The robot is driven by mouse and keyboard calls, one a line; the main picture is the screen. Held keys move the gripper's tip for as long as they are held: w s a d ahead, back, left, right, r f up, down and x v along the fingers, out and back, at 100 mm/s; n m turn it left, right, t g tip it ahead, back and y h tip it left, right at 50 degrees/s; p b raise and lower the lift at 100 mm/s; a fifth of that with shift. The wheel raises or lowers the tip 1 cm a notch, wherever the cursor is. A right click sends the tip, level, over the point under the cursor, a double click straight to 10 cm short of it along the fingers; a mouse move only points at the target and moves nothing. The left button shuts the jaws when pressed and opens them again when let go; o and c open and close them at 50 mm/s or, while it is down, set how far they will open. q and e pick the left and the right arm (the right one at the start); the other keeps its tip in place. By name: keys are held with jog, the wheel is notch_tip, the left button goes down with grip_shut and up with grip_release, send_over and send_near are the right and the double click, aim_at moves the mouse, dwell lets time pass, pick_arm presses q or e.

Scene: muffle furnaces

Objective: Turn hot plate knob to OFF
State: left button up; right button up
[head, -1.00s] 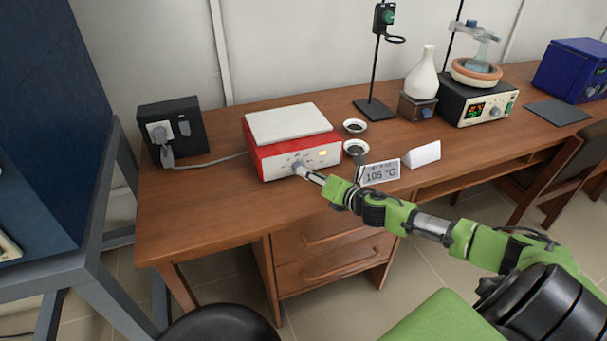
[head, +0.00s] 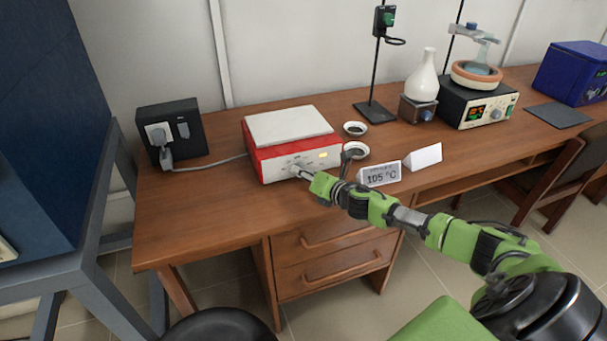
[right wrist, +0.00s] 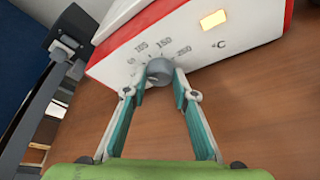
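The hot plate (head: 293,146) is a red and white box with a pale top on the wooden desk. Its front panel has a lit yellow display (right wrist: 214,19) and a temperature scale around a grey round knob (right wrist: 159,71). My right gripper (head: 303,173) is at the front panel in the head view. In the right wrist view its two fingers (right wrist: 160,88) stand on either side of the knob, tips close to its edges, seemingly with narrow gaps. The knob's exact pointer setting is hard to read. My left gripper is not in view.
A sign reading 105 °C (head: 379,173), a blank white card (head: 424,157) and two small dishes (head: 355,128) stand to the right of the hot plate. A black socket box (head: 172,130) with a plugged cable is at left. The desk front left is clear.

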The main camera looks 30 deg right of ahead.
jog(key=shift+r+n+p, duration=0.25)
jog(key=shift+n+p, duration=0.05)
jog(key=shift+p, duration=0.45)
jog(key=n+p, duration=0.1)
jog(key=p, duration=0.1)
jog(key=n+h+p, duration=0.1)
jog(key=p, duration=0.2)
jog(key=n+g+h+p, duration=0.1)
jog(key=p, duration=0.1)
jog(key=shift+a+r+p, duration=0.15)
jog(key=shift+a+p, duration=0.1)
jog(key=shift+p, duration=0.1)
jog(key=shift+f+n+h+p, duration=0.25)
jog(key=shift+n+h+p, duration=0.45)
jog(key=shift+n+p, duration=0.4)
jog(key=o, duration=1.1)
jog(key=shift+g, duration=0.3)
jog(key=v, duration=1.2)
jog(key=shift+a+f, duration=0.1)
